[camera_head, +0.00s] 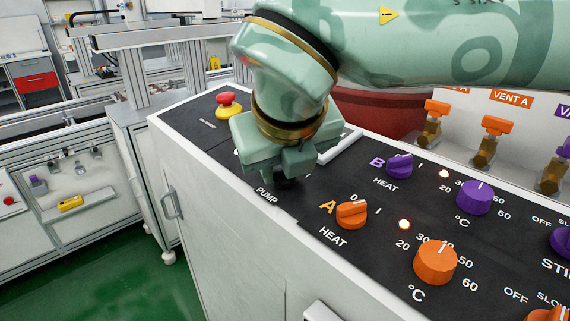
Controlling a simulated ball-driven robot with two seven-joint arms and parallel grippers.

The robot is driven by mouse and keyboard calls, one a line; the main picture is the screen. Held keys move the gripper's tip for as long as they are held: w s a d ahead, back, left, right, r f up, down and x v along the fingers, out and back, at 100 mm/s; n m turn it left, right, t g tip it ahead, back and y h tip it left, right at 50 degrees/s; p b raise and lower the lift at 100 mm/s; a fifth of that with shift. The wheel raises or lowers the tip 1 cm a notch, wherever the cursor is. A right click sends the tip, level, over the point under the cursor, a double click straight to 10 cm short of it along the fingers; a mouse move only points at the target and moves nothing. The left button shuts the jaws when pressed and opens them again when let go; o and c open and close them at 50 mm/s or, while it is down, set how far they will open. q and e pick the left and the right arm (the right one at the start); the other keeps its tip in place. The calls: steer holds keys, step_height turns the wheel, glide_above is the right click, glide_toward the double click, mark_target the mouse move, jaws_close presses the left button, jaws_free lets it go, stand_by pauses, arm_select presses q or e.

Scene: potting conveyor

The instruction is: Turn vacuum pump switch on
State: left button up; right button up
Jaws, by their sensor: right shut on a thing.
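My right gripper (287,181) reaches down onto the black control panel (325,256), just above the "PUMP" label. It is shut on the vacuum pump switch. The switch is almost wholly hidden under the gripper, so its setting cannot be read. My left gripper is not in view.
A red and yellow emergency stop (228,105) sits on the panel behind the gripper. Orange heat switch A (352,214) and purple heat switch B (399,166) are close on the right. Temperature knobs (435,262) and orange vent valves (497,126) lie farther right. Green floor is at lower left.

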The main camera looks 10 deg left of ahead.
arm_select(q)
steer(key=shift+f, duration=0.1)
arm_select(e)
steer(key=shift+m, duration=0.5)
steer(key=shift+h, duration=0.3)
steer(key=o, duration=1)
arm_select(q)
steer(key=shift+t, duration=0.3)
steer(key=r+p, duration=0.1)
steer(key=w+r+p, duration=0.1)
steer(key=p, duration=0.1)
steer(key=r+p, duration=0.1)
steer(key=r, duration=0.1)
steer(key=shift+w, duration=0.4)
arm_select(e)
steer(key=v, duration=1.6)
steer(key=shift+s, duration=0.3)
